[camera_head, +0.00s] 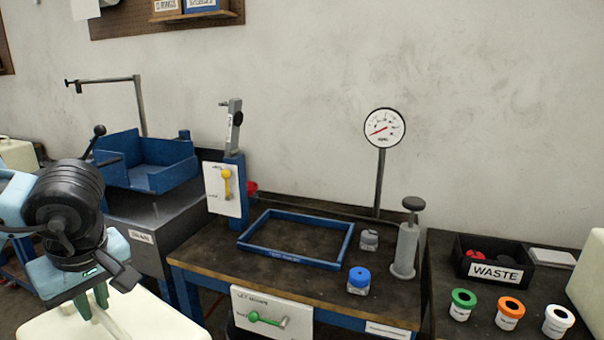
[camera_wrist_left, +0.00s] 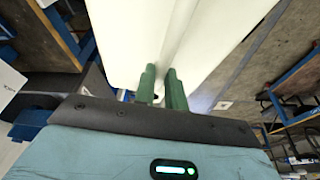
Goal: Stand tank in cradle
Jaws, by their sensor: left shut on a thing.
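My left gripper (camera_head: 98,302) is at the lower left in the head view, its green fingers pointing down. It is shut on the cream tank (camera_head: 45,326), of which only the top shows there. In the left wrist view the fingers (camera_wrist_left: 162,80) close on a narrow raised part of the tank (camera_wrist_left: 220,45), which fills the upper middle. A low blue rectangular frame (camera_head: 245,241) lies empty on the dark bench, to the right of the tank. A blue open-fronted tray (camera_head: 150,180) stands farther back left. I cannot read which is the cradle. My right gripper is out of view.
The bench (camera_head: 215,256) also holds a gauge (camera_head: 384,128), a grey hand pump (camera_head: 404,250) and a blue-capped jar (camera_head: 358,281). A panel with a yellow lever (camera_head: 226,184) stands at the frame's left. A black waste bin (camera_head: 490,255) and several capped pots are right.

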